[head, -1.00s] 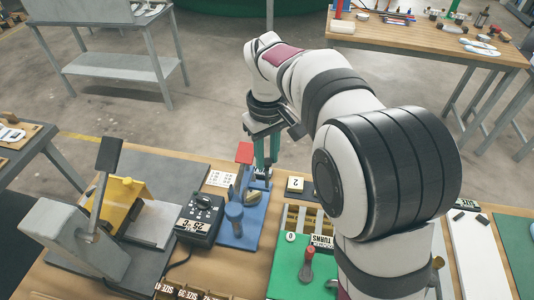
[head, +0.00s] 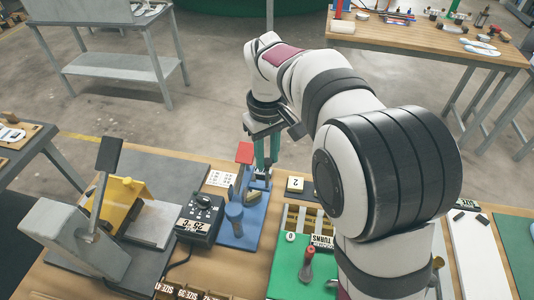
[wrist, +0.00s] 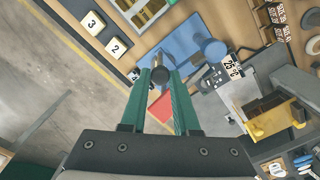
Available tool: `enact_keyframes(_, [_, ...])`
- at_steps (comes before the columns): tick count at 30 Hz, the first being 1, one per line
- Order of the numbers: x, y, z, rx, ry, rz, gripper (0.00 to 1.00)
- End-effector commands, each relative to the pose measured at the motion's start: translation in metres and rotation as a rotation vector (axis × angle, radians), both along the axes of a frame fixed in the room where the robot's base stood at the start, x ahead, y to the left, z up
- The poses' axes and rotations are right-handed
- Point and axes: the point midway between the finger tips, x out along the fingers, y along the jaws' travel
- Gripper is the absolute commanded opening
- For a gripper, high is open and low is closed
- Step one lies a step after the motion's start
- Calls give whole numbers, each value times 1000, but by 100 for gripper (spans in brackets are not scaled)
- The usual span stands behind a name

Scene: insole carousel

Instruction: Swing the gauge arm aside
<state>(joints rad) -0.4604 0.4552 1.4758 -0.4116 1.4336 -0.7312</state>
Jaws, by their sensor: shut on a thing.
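A blue fixture with a flat base (head: 236,238) stands on the bench in the head view, left of my raised arm. It carries a round blue post (head: 234,214) and an upright red plate (head: 244,153). In the wrist view the fixture's base (wrist: 185,42) lies beyond my fingertips, and the red plate (wrist: 162,108) shows between the green fingers. My gripper (head: 266,170) points down at the fixture's far right side. In the wrist view my gripper (wrist: 160,76) is shut on a dark round knob (wrist: 160,74), apparently the gauge arm's handle. The rest of the gauge arm is not clear.
A dark control box (head: 200,218) and a grey press with a yellow part (head: 122,196) stand left of the fixture. A number block marked 2 (head: 295,185), a slotted tray (head: 304,218) and a green board with a red-topped lever (head: 308,262) are on the right.

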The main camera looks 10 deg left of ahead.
Motion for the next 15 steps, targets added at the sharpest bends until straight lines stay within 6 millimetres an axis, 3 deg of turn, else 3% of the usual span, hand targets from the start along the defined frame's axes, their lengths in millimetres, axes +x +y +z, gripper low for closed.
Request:
enact_keyframes(8, [-6, -7, 1, 1, 0, -90, 0])
enact_keyframes(15, [-20, -20, 1, 3, 0, -283, 0])
